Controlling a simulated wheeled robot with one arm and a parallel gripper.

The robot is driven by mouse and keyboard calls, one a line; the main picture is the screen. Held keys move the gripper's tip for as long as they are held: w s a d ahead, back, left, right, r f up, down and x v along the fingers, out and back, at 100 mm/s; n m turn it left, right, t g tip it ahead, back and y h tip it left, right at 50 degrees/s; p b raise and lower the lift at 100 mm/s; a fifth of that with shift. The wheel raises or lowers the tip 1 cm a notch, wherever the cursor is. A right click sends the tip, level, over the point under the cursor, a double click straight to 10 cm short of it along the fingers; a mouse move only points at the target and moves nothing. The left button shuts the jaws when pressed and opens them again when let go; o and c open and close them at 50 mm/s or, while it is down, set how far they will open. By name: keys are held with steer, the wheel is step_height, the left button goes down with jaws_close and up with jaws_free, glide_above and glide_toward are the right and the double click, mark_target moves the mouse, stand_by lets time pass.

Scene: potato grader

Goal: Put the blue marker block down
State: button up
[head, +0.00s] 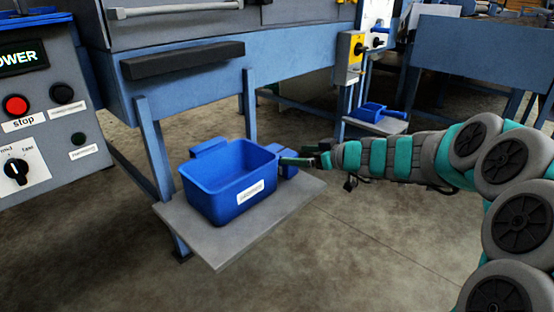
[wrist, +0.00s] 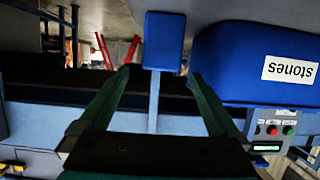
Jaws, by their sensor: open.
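The blue marker block (wrist: 164,40) shows in the wrist view, which is upside down. It appears to rest on the grey shelf (head: 235,248), beside the blue bin. In the head view the block (head: 287,171) is partly hidden behind the bin and my gripper. My gripper (wrist: 158,76) is open. The block appears between its fingertips, with a visible gap on each side. In the head view my gripper (head: 303,160) reaches in from the right, just beside the bin's right edge.
The blue bin (head: 205,200), labelled "stones" in the wrist view (wrist: 240,85), stands left of the block. A blue machine frame (head: 200,85) is behind. A control panel (head: 40,110) stands at left. A second blue bin (head: 371,110) sits farther back. The shelf front is clear.

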steer(key=shift+f+x, duration=0.15)
steer(key=shift+x, duration=1.8)
steer(key=shift+f+x, duration=0.1)
steer(key=shift+x, duration=1.8)
steer(key=shift+s, duration=0.15)
jaws_close()
